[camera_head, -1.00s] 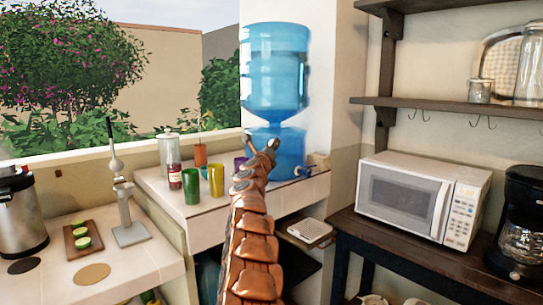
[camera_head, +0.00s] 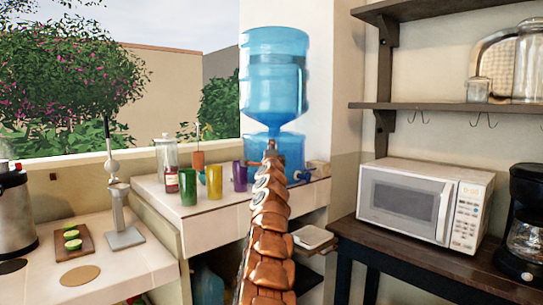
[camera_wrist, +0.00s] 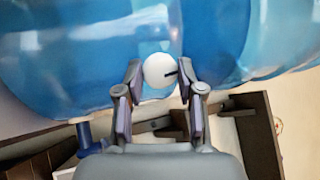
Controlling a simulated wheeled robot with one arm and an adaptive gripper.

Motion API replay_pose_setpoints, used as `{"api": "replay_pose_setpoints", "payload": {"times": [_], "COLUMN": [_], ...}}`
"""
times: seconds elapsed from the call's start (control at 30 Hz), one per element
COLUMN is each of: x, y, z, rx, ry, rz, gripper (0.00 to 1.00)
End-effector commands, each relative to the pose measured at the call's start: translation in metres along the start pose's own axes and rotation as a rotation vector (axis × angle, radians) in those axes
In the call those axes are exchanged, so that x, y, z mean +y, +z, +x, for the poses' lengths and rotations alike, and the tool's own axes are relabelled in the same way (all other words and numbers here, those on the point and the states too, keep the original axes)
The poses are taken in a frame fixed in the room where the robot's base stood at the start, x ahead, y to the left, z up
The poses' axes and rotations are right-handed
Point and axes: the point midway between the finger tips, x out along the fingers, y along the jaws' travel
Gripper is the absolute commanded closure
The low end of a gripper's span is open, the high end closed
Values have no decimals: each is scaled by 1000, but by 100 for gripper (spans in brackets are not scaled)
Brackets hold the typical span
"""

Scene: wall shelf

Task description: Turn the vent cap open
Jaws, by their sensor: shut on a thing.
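The vent cap (camera_wrist: 157,71) is a round white knob with a short black mark pointing right, on the blue water container in the wrist view. My gripper (camera_wrist: 160,82) is shut on it, one finger on each side. In the head view, my gripper (camera_head: 271,150) is in front of the lower blue part of the dispenser, below the big blue bottle (camera_head: 274,75). The cap is hidden behind my gripper and arm there.
Green, yellow and purple cups (camera_head: 240,176) stand on the white counter (camera_head: 215,217) left of the dispenser. A white microwave (camera_head: 400,203) stands on a dark table at right, under wall shelves (camera_head: 450,107). A chopping board (camera_head: 74,243) lies at front left.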

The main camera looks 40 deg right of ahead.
Motion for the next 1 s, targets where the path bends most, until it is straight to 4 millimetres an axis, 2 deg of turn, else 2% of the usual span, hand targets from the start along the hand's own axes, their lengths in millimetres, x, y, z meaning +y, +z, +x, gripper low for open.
{"api": "replay_pose_setpoints", "payload": {"times": [0.03, 0.4, 0.93, 0.97, 1.0], "x": [5, 2, 2, 2, 2], "y": [-1, -1, -1, -1, -1], "z": [0, 0, 0, 0, 0], "rx": [-7, -49, -56, -56, -56], "ry": [4, 8, 10, 10, 10], "rz": [-29, -167, -187, -187, -187], "gripper": [97, 97, 97, 60, 56]}}
